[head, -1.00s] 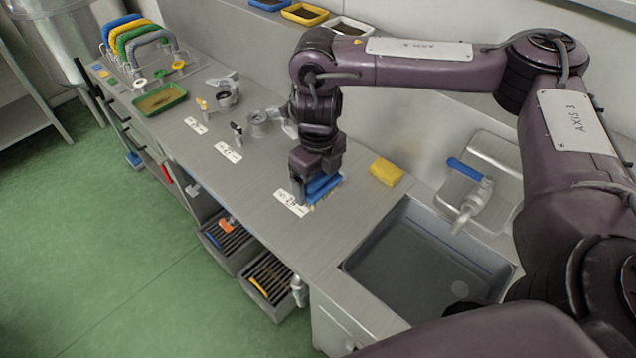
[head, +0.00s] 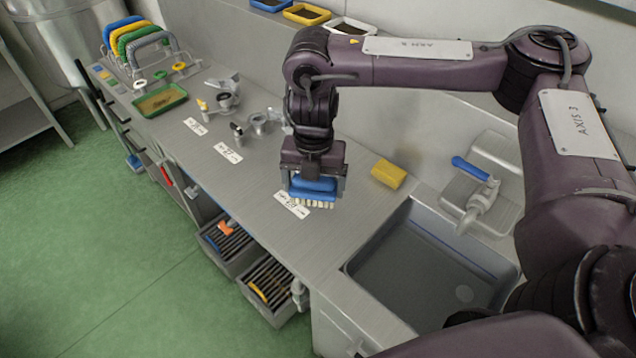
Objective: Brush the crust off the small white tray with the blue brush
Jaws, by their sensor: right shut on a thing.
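My right gripper (head: 314,182) is shut on the blue brush (head: 315,187), with its pale bristles pointing down. The brush is at the front part of the steel counter, over a white number label (head: 292,204); I cannot tell whether the bristles touch the surface. A small white-rimmed tray (head: 369,28) with dark matter in it sits on the ledge at the top, partly hidden by my right arm. The brush is well apart from it. My left gripper is not in view.
A yellow sponge (head: 388,174) lies right of the brush, before the sink (head: 432,275) and tap (head: 477,205). Metal fittings (head: 262,122) and a green tray (head: 160,100) stand further left. Blue and yellow trays (head: 306,14) share the ledge. Slotted bins (head: 270,290) are below the counter.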

